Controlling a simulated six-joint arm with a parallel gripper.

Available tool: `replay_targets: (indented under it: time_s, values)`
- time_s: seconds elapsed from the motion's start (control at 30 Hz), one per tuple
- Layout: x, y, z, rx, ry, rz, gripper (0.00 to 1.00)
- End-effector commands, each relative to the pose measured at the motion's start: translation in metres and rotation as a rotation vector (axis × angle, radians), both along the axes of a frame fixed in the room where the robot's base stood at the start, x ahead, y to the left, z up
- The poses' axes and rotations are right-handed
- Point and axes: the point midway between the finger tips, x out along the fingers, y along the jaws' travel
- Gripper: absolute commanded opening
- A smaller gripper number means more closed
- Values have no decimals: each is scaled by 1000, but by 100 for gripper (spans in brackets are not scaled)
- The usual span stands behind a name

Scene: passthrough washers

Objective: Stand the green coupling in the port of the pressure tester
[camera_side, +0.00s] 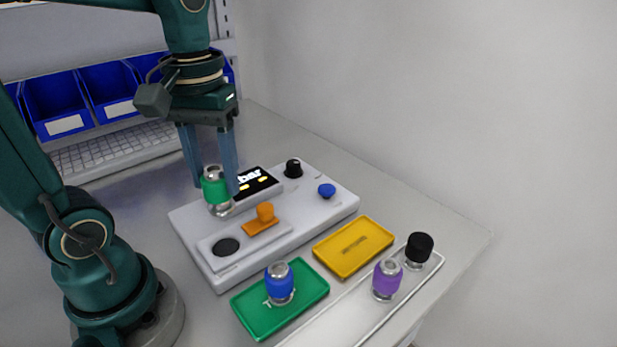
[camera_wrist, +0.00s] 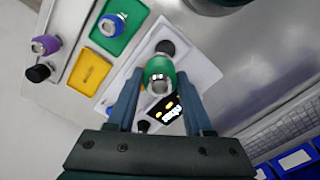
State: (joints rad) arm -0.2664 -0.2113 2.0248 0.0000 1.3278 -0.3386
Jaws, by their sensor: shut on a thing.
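The green coupling (camera_side: 214,188) has a green band and silver metal ends. My gripper (camera_side: 214,184) is shut on it and holds it roughly upright above the pressure tester (camera_side: 330,208). In the wrist view the coupling (camera_wrist: 159,72) sits between both fingers (camera_wrist: 159,82). The port appears to be the dark round spot (camera_side: 226,246) on the tester's raised front plate. It also shows in the wrist view (camera_wrist: 165,47), just beyond the coupling. In the side view the coupling is behind and left of this spot, apart from it.
An orange clamp-like part (camera_side: 264,217) stands beside the port. The tester has a display (camera_side: 255,183), black knob (camera_side: 293,168) and blue button (camera_side: 326,190). A green tray (camera_side: 250,316) holds a blue coupling (camera_side: 279,284). A yellow tray (camera_side: 353,246) is empty. Purple (camera_side: 387,280) and black (camera_side: 418,249) couplings stand nearby.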

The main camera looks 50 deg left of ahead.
Motion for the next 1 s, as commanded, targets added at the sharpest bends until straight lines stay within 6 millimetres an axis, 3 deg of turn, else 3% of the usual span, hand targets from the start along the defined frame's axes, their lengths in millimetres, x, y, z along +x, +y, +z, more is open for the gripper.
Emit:
replay_targets:
  time_s: [0.27, 0.7, 1.0]
  values:
    - [-4, 12, 2, -1, 2, 78, 0]
    - [-4, 12, -33, -1, 4, 75, 0]
    - [-4, 12, -45, 0, 0, 75, 0]
